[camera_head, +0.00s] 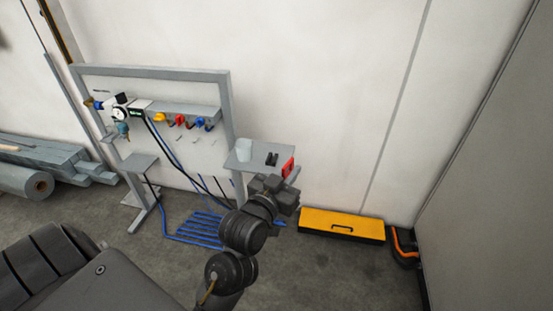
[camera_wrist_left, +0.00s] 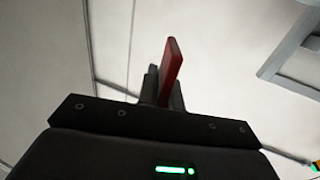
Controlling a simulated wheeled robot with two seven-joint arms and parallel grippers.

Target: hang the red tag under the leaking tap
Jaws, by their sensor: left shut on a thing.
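The red tag (camera_head: 288,167) is upright in my left gripper (camera_head: 281,184), in front of the right end of the panel. In the left wrist view the tag (camera_wrist_left: 172,70) shows nearly edge-on, a thin red plate standing up between the dark fingers (camera_wrist_left: 163,88). Three taps with a yellow handle (camera_head: 159,118), a red handle (camera_head: 180,121) and a blue handle (camera_head: 200,123) sit in a row on the panel, up and left of the gripper. Small pegs (camera_head: 195,141) stick out below them. I cannot tell which tap leaks. My right gripper is out of view.
A grey side shelf (camera_head: 242,163) with a pale cup (camera_head: 244,149) and a small black item (camera_head: 272,158) is close behind the gripper. A yellow case (camera_head: 341,224) lies on the floor at right.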

